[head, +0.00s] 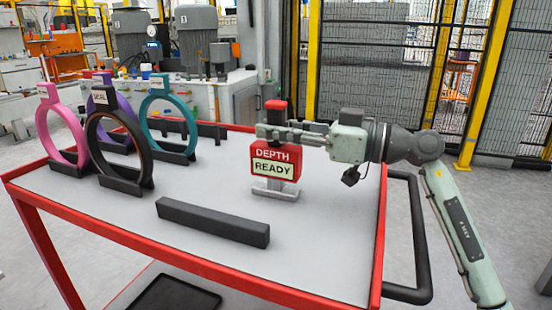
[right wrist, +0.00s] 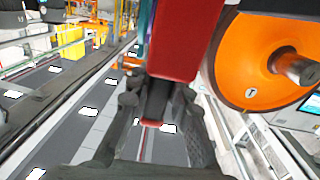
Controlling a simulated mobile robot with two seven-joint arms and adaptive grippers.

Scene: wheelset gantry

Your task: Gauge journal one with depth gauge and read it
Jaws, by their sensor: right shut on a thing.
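The depth gauge (head: 275,160) is a red block with a red upper handle, a grey foot and a display reading "DEPTH READY". It is upright at the right part of the cart top, its foot at or just over the surface; I cannot tell which. My right gripper (head: 270,132) is shut around its neck, below the red top. In the right wrist view the red gauge body (right wrist: 180,40) sits between the dark fingers (right wrist: 155,110). An orange disc (right wrist: 262,60) with a small white tag and a grey shaft (right wrist: 297,67) shows at the right there. My left gripper is not in view.
The red-edged cart (head: 330,260) carries a black bar (head: 212,222) in front of the gauge. Pink (head: 60,130), purple, black (head: 118,150) and teal (head: 168,115) rings stand at the left. A black handle (head: 420,240) is on the right. Yellow-framed fencing is behind.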

